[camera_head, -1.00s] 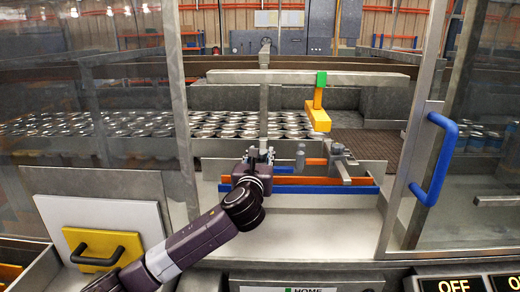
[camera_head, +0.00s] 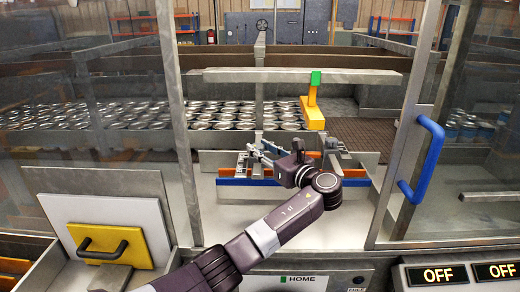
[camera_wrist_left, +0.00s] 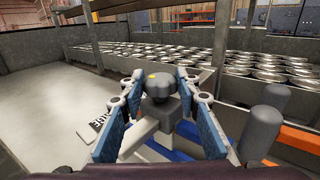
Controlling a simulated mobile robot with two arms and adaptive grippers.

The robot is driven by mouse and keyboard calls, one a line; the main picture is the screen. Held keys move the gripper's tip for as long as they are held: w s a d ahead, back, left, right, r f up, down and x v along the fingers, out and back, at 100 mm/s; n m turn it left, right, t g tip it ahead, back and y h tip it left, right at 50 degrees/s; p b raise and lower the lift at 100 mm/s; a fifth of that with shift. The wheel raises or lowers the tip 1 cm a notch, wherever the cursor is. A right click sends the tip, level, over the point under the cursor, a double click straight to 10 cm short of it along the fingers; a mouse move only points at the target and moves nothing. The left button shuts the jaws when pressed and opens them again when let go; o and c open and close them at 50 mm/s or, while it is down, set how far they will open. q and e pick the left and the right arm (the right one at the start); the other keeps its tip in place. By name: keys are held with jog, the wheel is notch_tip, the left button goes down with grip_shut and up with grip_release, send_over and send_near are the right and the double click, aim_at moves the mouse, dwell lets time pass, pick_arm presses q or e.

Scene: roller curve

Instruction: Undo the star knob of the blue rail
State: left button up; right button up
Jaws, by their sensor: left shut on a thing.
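The blue rail (camera_head: 240,182) runs low across the front of the bay behind the glass frame; part of it is hidden behind my arm. My left gripper (camera_head: 258,150) reaches over it from the right, fingers pointing left. The gripper is shut on the knob. A piece of the blue rail (camera_wrist_left: 168,151) shows below the knob. My right gripper is not in view.
An orange rail (camera_head: 232,173) lies behind the blue one. Grey posts (camera_wrist_left: 262,128) stand close to the right finger. Rows of cans (camera_head: 225,115) fill the conveyor behind.

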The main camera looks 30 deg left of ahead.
pick_arm(q)
jog(key=shift+f+n+g+y, duration=0.3)
jog(key=shift+n+g, duration=0.3)
jog(key=shift+g, duration=0.6)
jog(key=o, duration=1.2)
jog(key=shift+w+a, duration=0.1)
jog(key=shift+w, duration=0.1)
jog(key=shift+c, duration=0.2)
jog(key=shift+r, duration=0.1)
jog(key=shift+s+d, duration=0.15)
jog(key=shift+d, duration=0.3)
jog(key=v, duration=1.1)
jog(key=shift+s+d+f, duration=0.1)
jog(key=shift+f, duration=0.1)
